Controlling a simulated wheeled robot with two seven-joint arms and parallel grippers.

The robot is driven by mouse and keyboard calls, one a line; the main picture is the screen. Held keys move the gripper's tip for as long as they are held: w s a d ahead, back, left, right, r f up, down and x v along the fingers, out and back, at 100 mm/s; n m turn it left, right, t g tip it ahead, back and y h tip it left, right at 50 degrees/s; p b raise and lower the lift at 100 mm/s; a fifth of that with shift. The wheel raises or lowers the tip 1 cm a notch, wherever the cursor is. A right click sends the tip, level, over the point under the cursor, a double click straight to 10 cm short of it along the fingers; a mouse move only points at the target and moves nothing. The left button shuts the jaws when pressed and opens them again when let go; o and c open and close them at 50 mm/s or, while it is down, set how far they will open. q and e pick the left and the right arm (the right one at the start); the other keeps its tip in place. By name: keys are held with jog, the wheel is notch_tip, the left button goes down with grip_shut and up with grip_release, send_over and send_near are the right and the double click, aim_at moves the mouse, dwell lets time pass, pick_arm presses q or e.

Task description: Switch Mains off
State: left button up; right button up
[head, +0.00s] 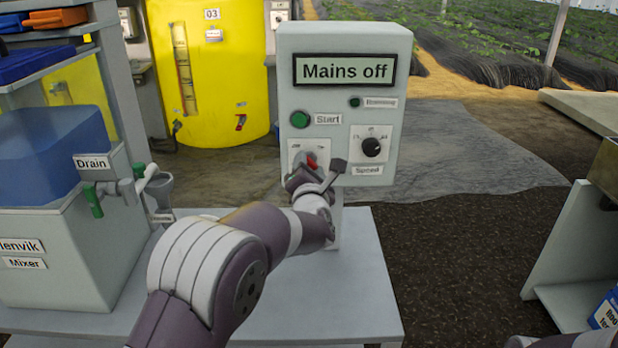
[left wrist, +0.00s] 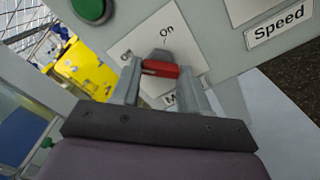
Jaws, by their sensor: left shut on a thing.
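The control box (head: 342,60) stands on the grey table, and its display (head: 344,70) reads "Mains off". The red mains switch handle (head: 312,161) is on a white plate at the lower left of the box. My left gripper (head: 318,180) reaches it from below and covers part of the plate. In the left wrist view the red handle (left wrist: 162,69) lies between the two fingers of my left gripper (left wrist: 158,82), which are shut on it. The plate (left wrist: 158,40) shows "On", and the label below is mostly hidden. My right gripper is not in view.
A green Start button (head: 300,119), a small Running lamp (head: 355,102) and a black Speed knob (head: 371,147) are on the box. The mixer tank (head: 60,240) with its drain valve stands at the left. A yellow tank (head: 240,70) is behind. A bench (head: 570,260) stands at the right.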

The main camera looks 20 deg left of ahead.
pick_arm(q)
jog(key=shift+f, duration=0.1)
dwell(0.4)
jog(key=o, duration=1.1)
jog(key=shift+c, duration=0.2)
jog(key=shift+s, duration=0.1)
jog(key=v, duration=1.2)
jog(key=shift+s, duration=0.25)
jog(key=shift+d, duration=0.1)
